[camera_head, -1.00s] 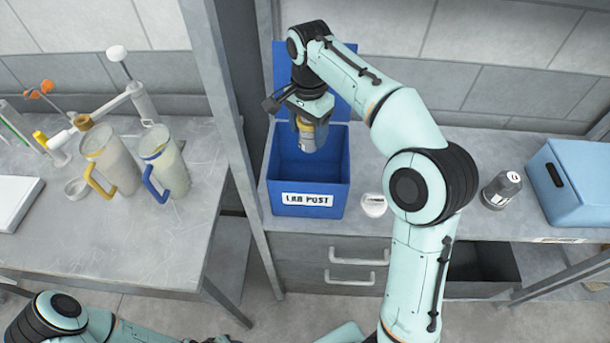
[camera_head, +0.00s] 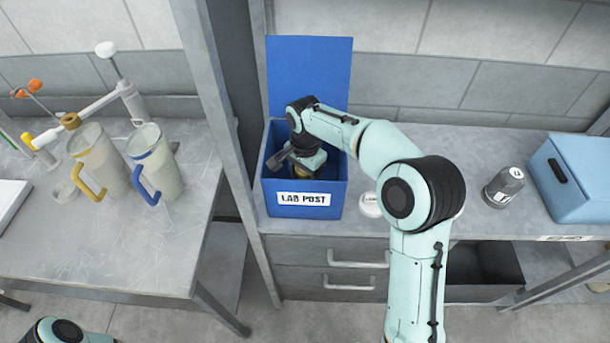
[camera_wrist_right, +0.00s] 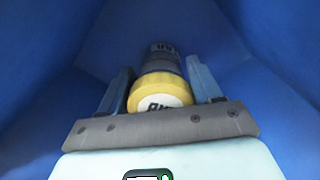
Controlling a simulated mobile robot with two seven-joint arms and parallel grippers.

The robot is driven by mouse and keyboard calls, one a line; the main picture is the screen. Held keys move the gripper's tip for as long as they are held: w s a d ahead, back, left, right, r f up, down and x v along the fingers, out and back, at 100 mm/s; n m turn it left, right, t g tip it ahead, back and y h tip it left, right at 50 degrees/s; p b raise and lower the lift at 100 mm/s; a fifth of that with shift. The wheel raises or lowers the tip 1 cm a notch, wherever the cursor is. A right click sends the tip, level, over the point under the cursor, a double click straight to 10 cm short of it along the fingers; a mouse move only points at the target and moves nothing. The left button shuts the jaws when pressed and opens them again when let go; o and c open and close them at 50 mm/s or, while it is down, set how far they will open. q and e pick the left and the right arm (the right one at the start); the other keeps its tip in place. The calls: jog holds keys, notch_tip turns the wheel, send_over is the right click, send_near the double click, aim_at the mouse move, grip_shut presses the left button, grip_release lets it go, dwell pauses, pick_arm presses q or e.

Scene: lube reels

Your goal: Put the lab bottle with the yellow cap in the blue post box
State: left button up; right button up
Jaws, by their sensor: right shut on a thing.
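The blue post box (camera_head: 304,206), labelled "LAB POST", stands on the right-hand bench with its lid raised against the wall. My right gripper (camera_head: 303,176) is down inside the box, partly hidden by its front wall and by my wrist. In the right wrist view, the gripper (camera_wrist_right: 163,88) is shut on the lab bottle (camera_wrist_right: 160,62), holding it by its yellow cap (camera_wrist_right: 160,92). The bottle's grey body points away from the camera, with blue box walls all around. I cannot tell whether the bottle touches the box floor. My left gripper is not in view.
A metal post (camera_head: 215,100) stands left of the box. A round white item (camera_head: 370,206) lies just right of it. A grey bottle (camera_head: 503,188) and a light blue case (camera_head: 575,185) stand farther right. Two jugs (camera_head: 100,165) (camera_head: 153,165) stand on the left bench.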

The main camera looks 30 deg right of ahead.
jog(key=shift+f, duration=0.15)
jog(key=o, duration=1.1)
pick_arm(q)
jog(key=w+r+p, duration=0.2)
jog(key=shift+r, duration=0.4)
pick_arm(e)
notch_tip(320, 180, up, 12)
jog(key=shift+r, duration=0.25)
